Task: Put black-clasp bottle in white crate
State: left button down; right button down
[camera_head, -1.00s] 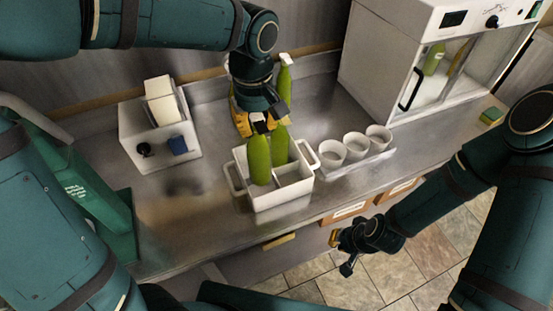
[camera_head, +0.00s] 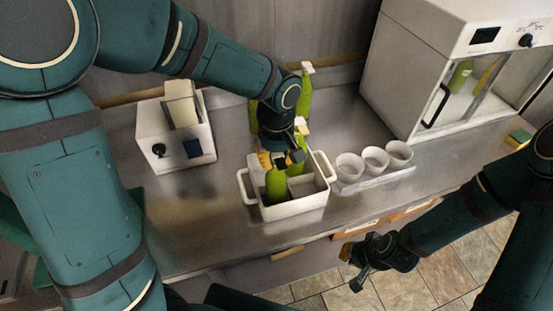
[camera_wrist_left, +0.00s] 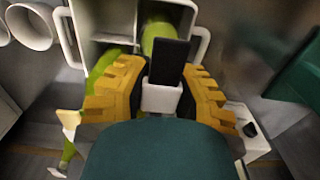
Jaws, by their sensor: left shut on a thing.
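A green bottle (camera_head: 276,187) is upright with its lower part inside the left compartment of the white crate (camera_head: 297,208). My left gripper (camera_head: 281,160) is shut around its top, just above the crate. In the left wrist view, the yellow fingers (camera_wrist_left: 163,88) flank a white stopper with a black clasp (camera_wrist_left: 169,60), and the green body (camera_wrist_left: 160,38) shows beyond, inside the crate. The fingers hide the neck. Whether the bottle rests on the crate floor cannot be told. My right gripper (camera_head: 353,266) is open and empty, beyond the counter's front edge.
A second green bottle (camera_head: 299,138) stands at the crate's rear; whether inside cannot be told. More green bottles (camera_head: 305,92) stand behind. White cups (camera_head: 375,160) are right of the crate, a white box (camera_head: 178,145) left, a glass-fronted cabinet (camera_head: 455,90) back right.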

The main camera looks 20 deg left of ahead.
pick_arm(q)
jog(key=shift+f, duration=0.1)
jog(key=shift+f, duration=0.15)
jog(key=c, duration=0.9)
grip_release()
jog(key=shift+o, duration=0.2)
jog(key=shift+r, duration=0.3)
notch_tip(320, 180, up, 12)
jog(key=shift+f+p, duration=0.1)
jog(key=shift+p, duration=0.7)
